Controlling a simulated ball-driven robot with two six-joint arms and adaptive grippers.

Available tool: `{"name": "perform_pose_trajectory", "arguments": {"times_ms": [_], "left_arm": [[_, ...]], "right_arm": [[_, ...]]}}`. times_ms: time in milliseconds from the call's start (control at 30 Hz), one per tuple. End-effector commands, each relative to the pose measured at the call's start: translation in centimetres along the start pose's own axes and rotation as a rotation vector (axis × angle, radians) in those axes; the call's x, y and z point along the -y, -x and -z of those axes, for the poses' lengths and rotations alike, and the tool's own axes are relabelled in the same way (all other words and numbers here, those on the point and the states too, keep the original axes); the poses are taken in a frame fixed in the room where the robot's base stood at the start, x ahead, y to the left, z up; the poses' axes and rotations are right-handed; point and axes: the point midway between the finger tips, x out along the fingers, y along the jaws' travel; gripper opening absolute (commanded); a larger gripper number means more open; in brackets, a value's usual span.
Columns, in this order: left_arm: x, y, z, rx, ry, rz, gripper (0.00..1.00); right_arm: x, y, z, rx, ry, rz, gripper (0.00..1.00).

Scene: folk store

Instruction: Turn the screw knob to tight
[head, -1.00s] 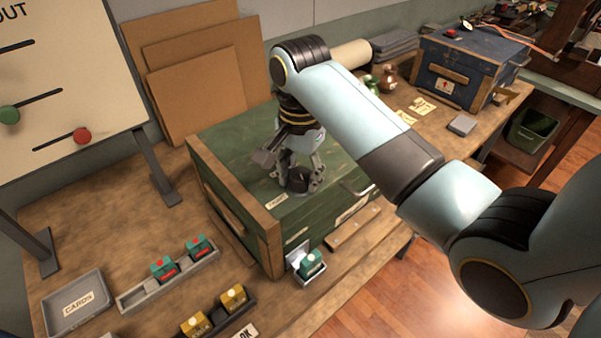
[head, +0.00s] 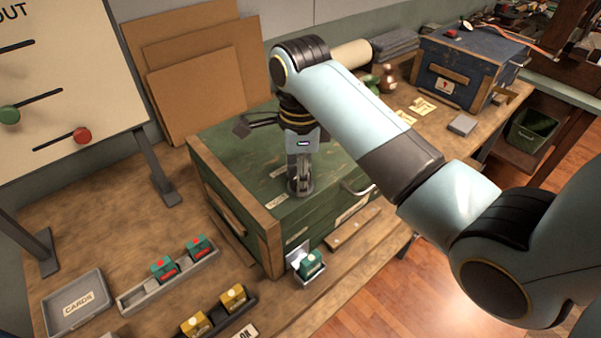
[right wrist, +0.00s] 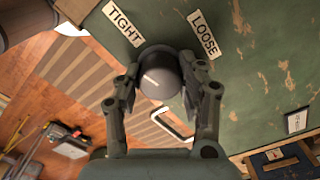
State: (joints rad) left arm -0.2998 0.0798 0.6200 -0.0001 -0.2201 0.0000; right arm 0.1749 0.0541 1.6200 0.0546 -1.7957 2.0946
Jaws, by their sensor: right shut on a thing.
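The screw knob (right wrist: 160,74) is a dark round knob with a paler cap bearing a short white mark. It sits on the lid of the green wooden chest (head: 235,150). The TIGHT label (right wrist: 122,22) and LOOSE label (right wrist: 204,35) are on the lid beyond the knob in the right wrist view. My right gripper (right wrist: 156,82) is shut on the knob, one finger on each side. In the head view my right gripper (head: 300,184) points down onto the lid and mostly hides the knob. My left gripper is not in view.
Cardboard sheets (head: 190,70) lean behind the chest. A blue chest (head: 465,70) stands at the back right. A grey CARDS tray (head: 75,303) and racks with small teal and yellow blocks are at the front left. A metal handle (head: 357,188) is on the chest's right side.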

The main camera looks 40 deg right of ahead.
Motion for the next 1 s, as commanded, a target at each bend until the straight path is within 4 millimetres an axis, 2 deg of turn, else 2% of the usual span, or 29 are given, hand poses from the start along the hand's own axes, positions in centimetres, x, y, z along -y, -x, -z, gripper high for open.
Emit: {"name": "perform_pose_trajectory", "arguments": {"times_ms": [400,933,967,1000], "left_arm": [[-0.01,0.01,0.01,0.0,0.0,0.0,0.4],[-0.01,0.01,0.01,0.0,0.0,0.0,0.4],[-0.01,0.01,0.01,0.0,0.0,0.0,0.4],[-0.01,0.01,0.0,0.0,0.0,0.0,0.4]], "right_arm": [[0.16,0.15,-0.03,0.001,-0.18,0.005,0.07],[0.16,0.14,-0.02,0.001,-0.203,0.005,0.07],[0.16,0.14,-0.02,0.001,-0.203,0.005,0.42],[0.15,0.14,-0.02,0.001,-0.203,0.005,0.47]]}}
